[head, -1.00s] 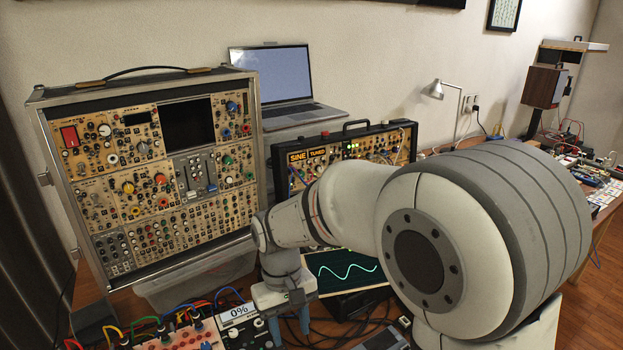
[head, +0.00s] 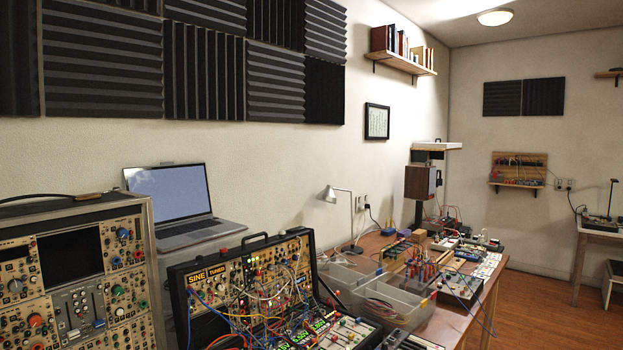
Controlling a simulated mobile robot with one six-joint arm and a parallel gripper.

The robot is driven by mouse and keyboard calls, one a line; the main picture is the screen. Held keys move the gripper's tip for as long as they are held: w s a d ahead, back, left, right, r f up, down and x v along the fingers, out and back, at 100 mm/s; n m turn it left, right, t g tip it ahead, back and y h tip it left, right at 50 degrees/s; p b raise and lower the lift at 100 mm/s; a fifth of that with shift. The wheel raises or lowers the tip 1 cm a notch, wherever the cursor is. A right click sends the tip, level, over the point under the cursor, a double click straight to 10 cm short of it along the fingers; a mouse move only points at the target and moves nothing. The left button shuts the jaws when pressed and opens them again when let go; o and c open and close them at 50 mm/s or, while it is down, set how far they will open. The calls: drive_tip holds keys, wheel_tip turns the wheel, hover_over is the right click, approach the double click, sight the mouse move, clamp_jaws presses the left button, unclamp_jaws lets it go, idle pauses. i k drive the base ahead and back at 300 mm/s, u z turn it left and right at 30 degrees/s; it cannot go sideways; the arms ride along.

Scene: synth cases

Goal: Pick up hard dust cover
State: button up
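A pale, flat, lid-like piece (head: 434,145) lies on a small wooden ledge above the brown speaker, against the back wall. It may be the hard dust cover, but it is too small and far to tell. Clear plastic bins (head: 365,285) stand on the wooden table; no separate cover can be made out on them. My gripper and arm are not in view.
A wooden table (head: 470,322) runs along the wall, crowded with electronics and cables. Open wooden floor (head: 555,310) lies at the right.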

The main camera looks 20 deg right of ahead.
sight(443, 145)
drive_tip(key=u, duration=0.05)
drive_tip(key=k, duration=0.45)
drive_tip(key=z, duration=2.35)
drive_tip(key=k, duration=0.65)
drive_tip(key=u, duration=1)
drive_tip(key=i, duration=1)
drive_tip(key=z, duration=0.6)
